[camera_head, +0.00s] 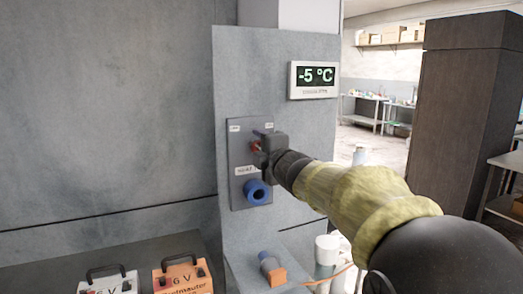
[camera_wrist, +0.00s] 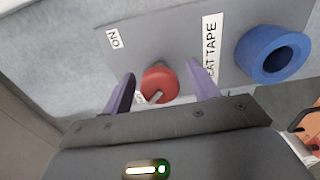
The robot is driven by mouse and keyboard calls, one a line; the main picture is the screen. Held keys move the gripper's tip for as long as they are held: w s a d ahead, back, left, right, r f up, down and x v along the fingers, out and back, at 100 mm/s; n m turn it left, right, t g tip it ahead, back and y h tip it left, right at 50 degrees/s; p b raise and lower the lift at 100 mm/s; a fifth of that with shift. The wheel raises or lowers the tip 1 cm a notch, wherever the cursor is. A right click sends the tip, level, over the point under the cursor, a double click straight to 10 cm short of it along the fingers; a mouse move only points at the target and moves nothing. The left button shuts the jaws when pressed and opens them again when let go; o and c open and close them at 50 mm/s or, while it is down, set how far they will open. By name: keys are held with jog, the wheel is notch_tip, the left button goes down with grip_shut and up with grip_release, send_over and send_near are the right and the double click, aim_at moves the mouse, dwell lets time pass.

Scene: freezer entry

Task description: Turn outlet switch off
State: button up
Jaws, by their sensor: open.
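The outlet switch is a red round knob (camera_wrist: 160,84) with a pale pointer mark, set on a grey panel (camera_wrist: 140,50). In the head view the red knob (camera_head: 256,147) shows only in part beside my gripper. My gripper (camera_wrist: 160,92) is open, with its two purple fingers on either side of the knob; I cannot tell whether they touch it. An "ON" label (camera_wrist: 114,38) is on the panel. Another label beside the knob is mostly hidden by a finger. In the head view my gripper (camera_head: 262,146) is at the panel's upper part.
A blue round socket (camera_wrist: 273,52) is beside the knob, below it in the head view, near a "HEAT TAPE" label (camera_wrist: 211,50). A display (camera_head: 314,80) reads -5 °C. A blue plug with an orange part (camera_head: 271,268) is lower down.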

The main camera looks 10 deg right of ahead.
jog(key=s+d+p, duration=0.3)
jog(key=s+p, duration=0.1)
jog(key=s, duration=1)
jog(key=shift+s+r, duration=0.15)
jog(key=shift+s, duration=0.2)
jog(key=shift+s+p, duration=0.1)
jog(key=shift+p, duration=0.55)
jog(key=s+p, duration=0.2)
jog(key=p, duration=0.2)
jog(key=shift+d+p, duration=0.2)
jog(key=shift+p, duration=0.1)
